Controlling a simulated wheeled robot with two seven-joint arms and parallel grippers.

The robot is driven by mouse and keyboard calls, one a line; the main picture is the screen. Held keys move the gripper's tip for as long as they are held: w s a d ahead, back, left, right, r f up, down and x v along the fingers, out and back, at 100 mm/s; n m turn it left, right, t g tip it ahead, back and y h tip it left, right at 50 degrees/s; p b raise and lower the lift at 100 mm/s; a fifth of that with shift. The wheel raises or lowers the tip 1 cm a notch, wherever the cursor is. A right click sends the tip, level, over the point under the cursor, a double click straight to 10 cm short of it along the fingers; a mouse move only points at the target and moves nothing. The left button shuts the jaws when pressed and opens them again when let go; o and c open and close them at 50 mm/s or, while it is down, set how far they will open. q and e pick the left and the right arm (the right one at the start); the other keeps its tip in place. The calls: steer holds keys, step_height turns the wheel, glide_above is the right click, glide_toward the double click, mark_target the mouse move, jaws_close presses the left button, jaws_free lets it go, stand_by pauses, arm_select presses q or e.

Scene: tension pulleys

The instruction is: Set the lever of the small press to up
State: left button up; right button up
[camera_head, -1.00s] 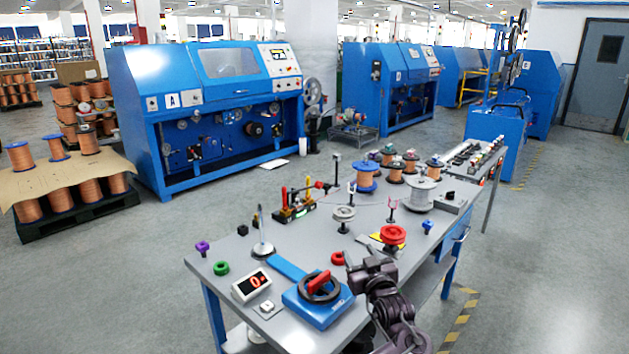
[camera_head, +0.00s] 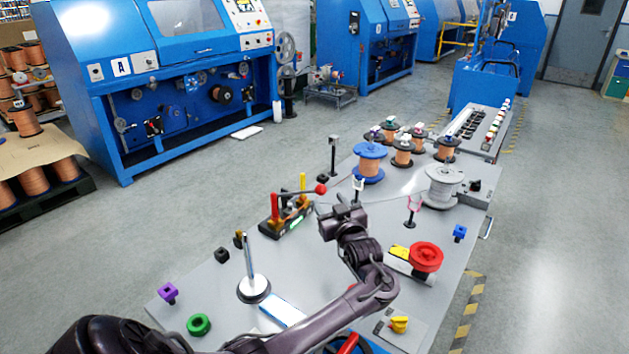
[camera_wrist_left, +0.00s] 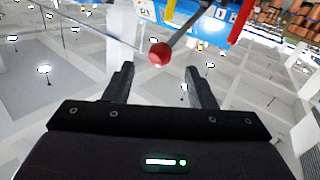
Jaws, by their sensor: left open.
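The small press (camera_head: 286,213) stands on the grey workbench in the head view, with a dark base and red and yellow uprights. Its lever (camera_head: 302,191) sticks out to the right, close to level, and ends in a red ball knob (camera_head: 321,189). My left gripper (camera_head: 338,212) is just in front of the knob, in the head view slightly below and right of it. In the left wrist view the knob (camera_wrist_left: 160,54) shows between and just beyond the two spread fingertips (camera_wrist_left: 158,70); nothing is held. My right gripper is out of view.
A silver stand (camera_head: 252,285) with an upright rod is left of my arm. A red pulley wheel (camera_head: 426,257) lies to the right. Wire spools, including a blue one (camera_head: 369,162), stand behind. A black post (camera_head: 334,155) rises behind the knob.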

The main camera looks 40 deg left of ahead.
mark_target(323, 192)
arm_select(q)
steer(key=shift+r+x, duration=0.25)
steer(key=shift+x, duration=0.85)
steer(key=x, duration=0.3)
steer(key=shift+w+a+f, duration=0.15)
steer(key=shift+a, duration=0.2)
steer(key=shift+w+a, duration=0.2)
steer(key=shift+a, duration=0.2)
steer(key=c, duration=1)
jaws_close()
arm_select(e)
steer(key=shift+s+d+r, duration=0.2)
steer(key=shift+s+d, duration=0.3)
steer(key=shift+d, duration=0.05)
